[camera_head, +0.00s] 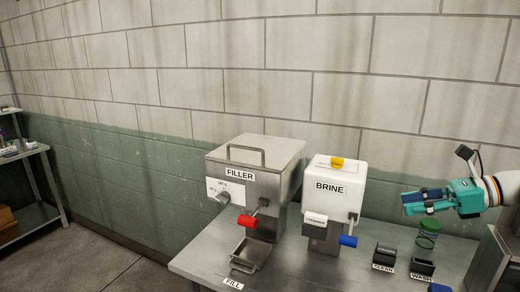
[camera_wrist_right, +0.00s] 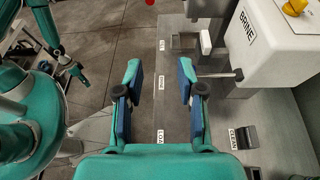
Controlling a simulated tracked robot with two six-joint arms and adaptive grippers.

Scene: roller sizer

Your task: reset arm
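My right gripper (camera_head: 412,202) shows at the right of the head view, reaching left above the counter. In the right wrist view its two fingers (camera_wrist_right: 159,95) are spread apart with nothing between them, so it is open and empty. A green jar-like item (camera_head: 428,234) shows just below the gripper in the head view, partly covered by it. In the right wrist view teal parts of my own body fill the left side. What may be my left gripper (camera_wrist_right: 76,72) shows there, too small to read its fingers.
The steel filler machine (camera_head: 255,185) with a red handle and the white brine machine (camera_head: 332,190) with a blue handle stand on the metal counter (camera_head: 315,271). Dark blocks stand by the CLEAN (camera_head: 385,256) and WASH (camera_head: 422,267) labels. Shelves (camera_head: 38,212) stand far left.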

